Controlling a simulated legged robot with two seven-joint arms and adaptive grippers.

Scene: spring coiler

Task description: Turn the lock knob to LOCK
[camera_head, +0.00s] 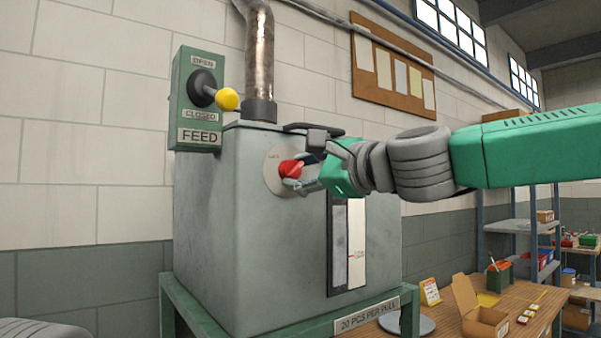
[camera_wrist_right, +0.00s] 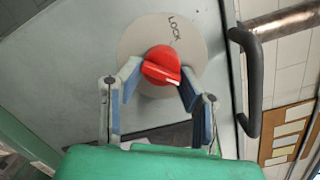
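The red lock knob (camera_head: 290,168) sits on a round pale plate (camera_head: 272,179) on the front of the grey-green machine. In the right wrist view the knob (camera_wrist_right: 160,65) shows a white mark at its lower right. The word LOCK (camera_wrist_right: 174,27) is on the plate above the knob, so the mark points away from it. My right gripper (camera_head: 294,176) reaches in from the right, with its two fingertips (camera_wrist_right: 160,76) closed against opposite sides of the knob. My left gripper is not in view.
A black handle (camera_wrist_right: 247,82) stands out beside the plate. A FEED box (camera_head: 198,100) with a yellow-tipped lever (camera_head: 227,98) is at the upper left, and a metal pipe (camera_head: 260,55) rises behind. A wooden bench (camera_head: 455,318) with an open carton (camera_head: 480,315) is at lower right.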

